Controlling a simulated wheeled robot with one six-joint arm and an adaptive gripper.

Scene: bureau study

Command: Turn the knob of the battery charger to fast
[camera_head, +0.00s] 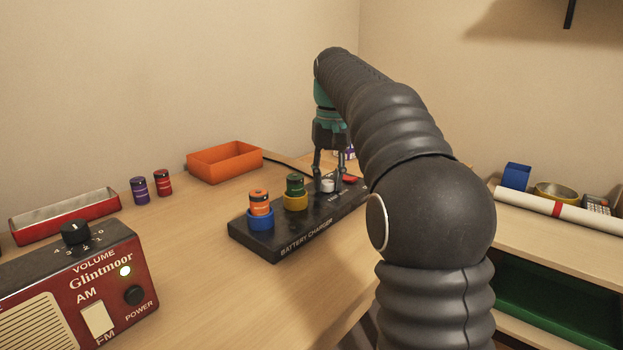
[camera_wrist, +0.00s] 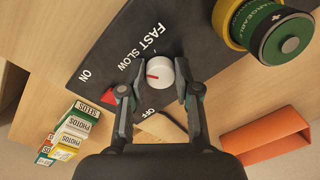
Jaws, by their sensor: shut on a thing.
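The black battery charger (camera_head: 318,221) lies on the desk with a white knob (camera_head: 327,186) near its far end. In the wrist view the white knob (camera_wrist: 161,73) has a red mark pointing left, closer to the SLOW lettering than to FAST. My gripper (camera_head: 329,174) points down over the charger. Its two fingers are shut on the knob, one on each side, as the wrist view also shows. The FAST and SLOW labels are visible on the charger (camera_wrist: 110,42). A red switch (camera_head: 350,179) sits beyond the knob, between ON and OFF.
An orange battery (camera_head: 260,203) stands in a blue holder and a green battery (camera_head: 295,185) in a yellow one, close to my gripper. An orange tray (camera_head: 225,162), purple and red batteries (camera_head: 163,183) and a red radio (camera_head: 90,285) are on the left. Small boxes (camera_wrist: 70,133) stand past the charger.

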